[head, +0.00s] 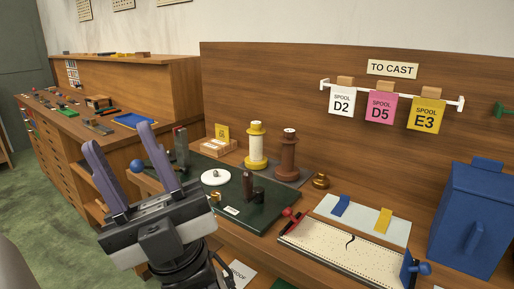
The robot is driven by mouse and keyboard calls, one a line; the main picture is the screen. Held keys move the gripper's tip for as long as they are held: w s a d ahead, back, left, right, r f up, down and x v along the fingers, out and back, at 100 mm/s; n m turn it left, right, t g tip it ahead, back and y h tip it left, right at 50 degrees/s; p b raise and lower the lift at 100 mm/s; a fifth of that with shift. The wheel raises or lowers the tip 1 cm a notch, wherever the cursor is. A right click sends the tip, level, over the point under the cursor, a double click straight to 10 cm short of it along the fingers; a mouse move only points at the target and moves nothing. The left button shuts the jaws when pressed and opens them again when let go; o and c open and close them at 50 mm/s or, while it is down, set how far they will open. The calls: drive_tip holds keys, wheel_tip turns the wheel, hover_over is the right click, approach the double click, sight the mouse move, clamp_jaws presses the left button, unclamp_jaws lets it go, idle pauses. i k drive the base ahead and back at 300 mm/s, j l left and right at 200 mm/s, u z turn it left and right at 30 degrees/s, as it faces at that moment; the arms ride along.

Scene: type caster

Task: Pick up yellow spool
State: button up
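The yellow spool (257,146) stands upright on a dark mat on the wooden bench, with yellow ends and a pale cream middle. A brown spool (288,160) stands close to its right. My gripper (118,142) is at the left front, its two purple fingers spread wide apart and pointing up, with nothing held between them. It is left of the yellow spool and apart from it.
A dark green board (258,216) with a white disc (216,177) and small posts lies in front of the spools. A brass knob (320,181) stands to their right. A pale ruled tray (345,252) and blue box (470,220) fill the right side. Spool cards, including yellow E3 (427,114), hang behind.

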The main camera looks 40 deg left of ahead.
sight(256, 160)
drive_tip(key=j+z, duration=0.1)
drive_tip(key=j, duration=0.5)
drive_tip(key=k+j, duration=0.1)
drive_tip(key=j, duration=0.55)
drive_tip(key=j+z, duration=0.15)
drive_tip(key=j, duration=0.45)
drive_tip(key=k+j, duration=0.15)
drive_tip(key=j, duration=0.45)
drive_tip(key=k+j+z, duration=0.15)
drive_tip(key=j, duration=0.45)
drive_tip(key=i, duration=1)
